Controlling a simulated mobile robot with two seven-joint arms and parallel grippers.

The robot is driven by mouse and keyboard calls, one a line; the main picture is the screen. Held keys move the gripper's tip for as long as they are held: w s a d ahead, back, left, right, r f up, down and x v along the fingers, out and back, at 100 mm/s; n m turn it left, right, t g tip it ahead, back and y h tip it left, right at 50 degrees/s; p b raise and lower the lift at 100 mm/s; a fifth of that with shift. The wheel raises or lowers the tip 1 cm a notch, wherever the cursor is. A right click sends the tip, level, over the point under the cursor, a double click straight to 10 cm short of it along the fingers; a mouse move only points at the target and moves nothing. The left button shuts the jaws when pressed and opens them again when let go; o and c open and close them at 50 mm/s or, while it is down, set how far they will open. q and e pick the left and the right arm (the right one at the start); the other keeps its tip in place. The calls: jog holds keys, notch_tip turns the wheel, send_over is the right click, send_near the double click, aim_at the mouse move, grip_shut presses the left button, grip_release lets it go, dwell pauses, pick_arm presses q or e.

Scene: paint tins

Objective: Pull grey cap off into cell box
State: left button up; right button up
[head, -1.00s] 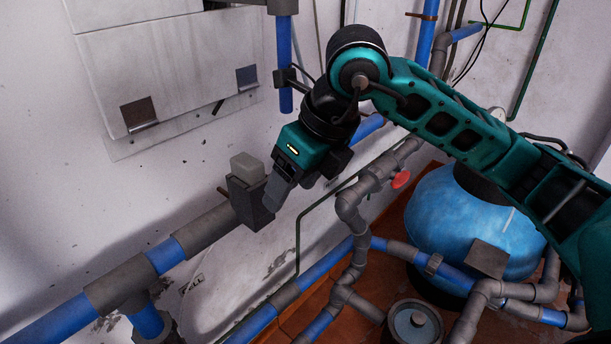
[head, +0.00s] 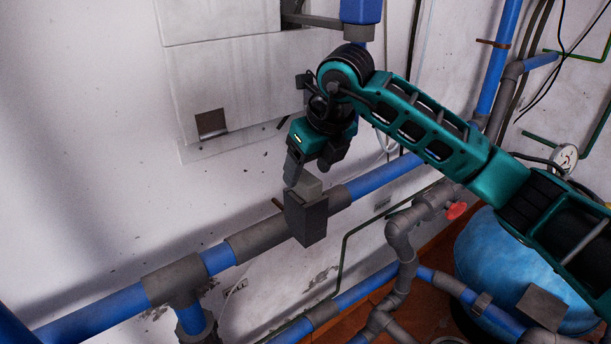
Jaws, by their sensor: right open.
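A light grey cap (head: 309,188) sits on top of a dark grey box-shaped holder (head: 306,220) on the wall pipe. My right gripper (head: 312,172) is open above the cap, pointing down. One finger is at the cap's upper left, overlapping it in the picture; the other is up to the right, apart from it. I cannot tell whether either finger touches the cap. I cannot make out a separate cell box; part of a label ending in "ELL" (head: 240,285) shows low on the wall. My left gripper is not in view.
A blue and grey pipe (head: 100,312) runs along the wall through the holder. A white wall cabinet (head: 235,85) hangs above. Grey pipes with a red valve handle (head: 456,211) and a blue tank (head: 500,250) are at right. The wall left of the holder is clear.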

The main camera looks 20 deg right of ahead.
aim_at(306, 176)
jog(key=shift+x, duration=1.75)
jog(key=shift+s, duration=0.1)
jog(key=shift+c, duration=0.5)
jog(key=shift+d+r, duration=0.1)
jog(key=c, duration=1.1)
